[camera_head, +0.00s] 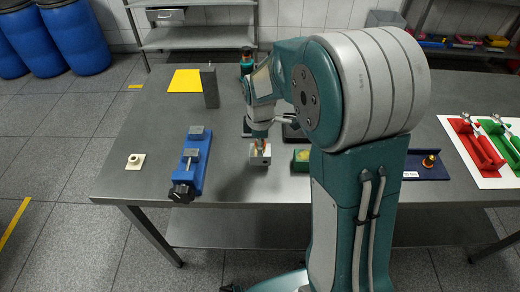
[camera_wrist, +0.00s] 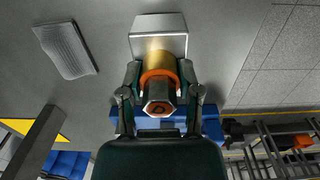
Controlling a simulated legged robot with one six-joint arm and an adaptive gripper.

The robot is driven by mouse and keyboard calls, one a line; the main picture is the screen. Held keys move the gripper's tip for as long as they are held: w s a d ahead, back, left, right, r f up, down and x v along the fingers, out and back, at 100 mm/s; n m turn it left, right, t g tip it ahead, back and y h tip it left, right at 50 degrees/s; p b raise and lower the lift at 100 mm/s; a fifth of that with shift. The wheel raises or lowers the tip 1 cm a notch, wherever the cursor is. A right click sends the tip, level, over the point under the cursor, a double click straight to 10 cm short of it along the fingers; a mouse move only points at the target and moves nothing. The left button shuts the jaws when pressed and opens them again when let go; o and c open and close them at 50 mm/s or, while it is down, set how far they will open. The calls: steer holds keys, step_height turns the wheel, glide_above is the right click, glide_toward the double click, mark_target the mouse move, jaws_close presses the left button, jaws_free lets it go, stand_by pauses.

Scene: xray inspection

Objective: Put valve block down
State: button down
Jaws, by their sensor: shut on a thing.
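The valve block (camera_head: 260,157) is a pale block with a brass fitting on top. In the wrist view its grey body (camera_wrist: 158,22) lies beyond a brass collar, an orange ring and a dark hex end. My gripper (camera_wrist: 159,85) is shut on the fitting, one finger on each side. In the head view my gripper (camera_head: 261,141) is above the block, over the front part of the steel table (camera_head: 120,180). I cannot tell whether the block's underside touches the table.
A blue vise (camera_head: 190,165) and a small cream flanged part (camera_head: 134,161) are to the left. A grey upright block (camera_head: 209,86) stands by a yellow sheet (camera_head: 184,81) behind. A green-topped block (camera_head: 301,160) is close on the right. Bare table lies between vise and valve block.

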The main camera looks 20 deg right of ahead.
steer(key=shift+f, duration=1.1)
steer(key=shift+c, duration=1.5)
jaws_free()
steer(key=shift+s+f, duration=0.1)
